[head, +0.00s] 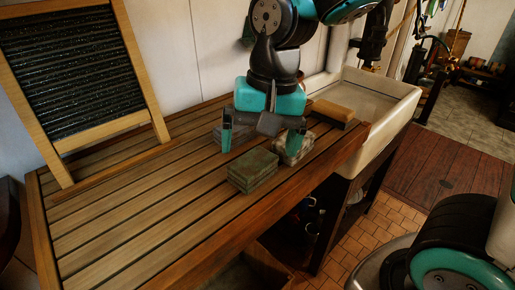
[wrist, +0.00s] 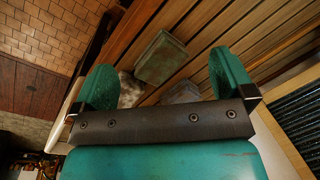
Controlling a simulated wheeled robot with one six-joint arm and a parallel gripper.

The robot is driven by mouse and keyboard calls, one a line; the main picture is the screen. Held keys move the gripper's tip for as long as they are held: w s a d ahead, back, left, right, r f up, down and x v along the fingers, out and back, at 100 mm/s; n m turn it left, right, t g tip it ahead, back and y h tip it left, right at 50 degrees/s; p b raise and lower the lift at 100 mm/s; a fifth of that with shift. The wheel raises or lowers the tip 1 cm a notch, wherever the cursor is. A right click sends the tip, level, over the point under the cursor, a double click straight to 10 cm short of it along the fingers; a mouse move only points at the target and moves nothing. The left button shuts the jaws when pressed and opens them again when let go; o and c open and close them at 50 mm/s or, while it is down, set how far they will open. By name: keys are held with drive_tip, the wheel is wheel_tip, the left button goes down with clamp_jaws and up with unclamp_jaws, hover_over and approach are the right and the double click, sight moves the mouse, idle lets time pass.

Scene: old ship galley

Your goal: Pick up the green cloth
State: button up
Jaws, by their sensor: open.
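The green cloth (head: 252,171) is a folded, block-like dull green stack lying on the slatted wooden board, near its front edge. It also shows in the wrist view (wrist: 160,57), beyond and between my fingertips. My gripper (head: 260,143) is above the board, behind the green cloth in the head view. Its two teal fingers are wide apart with nothing between them. The wrist view also shows both fingers (wrist: 165,72). The gripper and the cloth look apart.
A mottled pale folded cloth (head: 294,151) and a grey one (head: 237,139) lie close behind the green one. A tan block (head: 333,112) lies near the pale sink (head: 396,112). A wood-framed washboard (head: 75,65) stands at left. The board's front left is clear.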

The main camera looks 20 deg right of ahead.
sight(253, 160)
drive_tip(key=w+d+r+m+h+p, duration=0.2)
drive_tip(key=w+r+m+p, duration=0.2)
drive_tip(key=w+m, duration=0.5)
drive_tip(key=shift+m, duration=0.5)
drive_tip(key=f, duration=0.3)
drive_tip(key=f+p, duration=0.1)
drive_tip(key=f, duration=0.3)
drive_tip(key=s+f+p, duration=0.1)
drive_tip(key=f, duration=0.3)
drive_tip(key=shift+a+f, duration=0.1)
drive_tip(key=shift+f, duration=0.15)
drive_tip(key=shift+w+d+f+p, duration=0.15)
drive_tip(key=shift+f+p, duration=0.55)
drive_tip(key=shift+f, duration=0.65)
drive_tip(key=shift+w+d+f+p, duration=0.15)
drive_tip(key=shift+f+p, duration=0.5)
drive_tip(key=shift+f, duration=0.65)
drive_tip(key=shift+s, duration=0.1)
drive_tip(key=c, duration=1.1)
